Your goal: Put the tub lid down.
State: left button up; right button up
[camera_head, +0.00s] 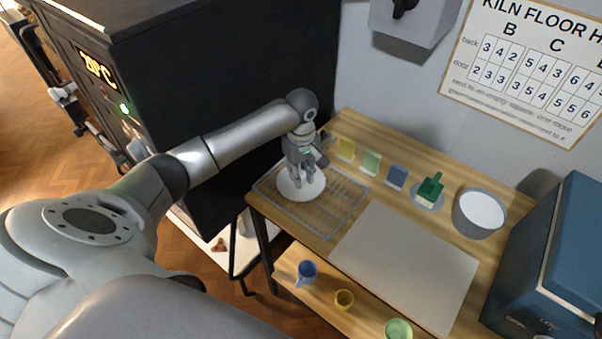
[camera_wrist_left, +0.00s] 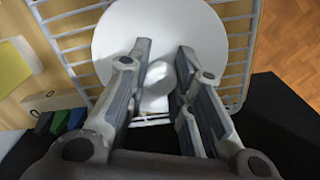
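The tub lid (camera_head: 300,185) is a white disc with a small knob, at the wire rack (camera_head: 325,222) on the left of the wooden table. It seems to lie flat on the wires. In the left wrist view the lid (camera_wrist_left: 205,30) fills the top middle. My left gripper (camera_head: 302,182) points down over it. Its fingers (camera_wrist_left: 163,48) stand on either side of the knob (camera_wrist_left: 158,75), with narrow gaps showing, so it looks open. The round grey tub (camera_head: 461,225) with white contents stands uncovered at the right of the table. My right gripper is out of view.
A pale board (camera_head: 405,265) lies right of the rack. Yellow, green and blue tiles (camera_head: 397,177) and a green-handled item (camera_head: 430,188) stand along the back. A black kiln (camera_head: 230,70) is left, a blue box (camera_head: 550,260) right. Cups (camera_head: 306,272) sit on a lower shelf.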

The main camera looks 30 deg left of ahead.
aim_at(302, 173)
pick_arm(q)
jog(key=o, duration=0.5)
jog(key=shift+c, duration=0.2)
jog(key=shift+r+p, duration=0.25)
jog(key=shift+p, duration=0.1)
notch_tip(302, 173, up, 12)
jog(key=p, duration=0.5)
jog(key=shift+p, duration=0.4)
jog(key=shift+f, duration=0.15)
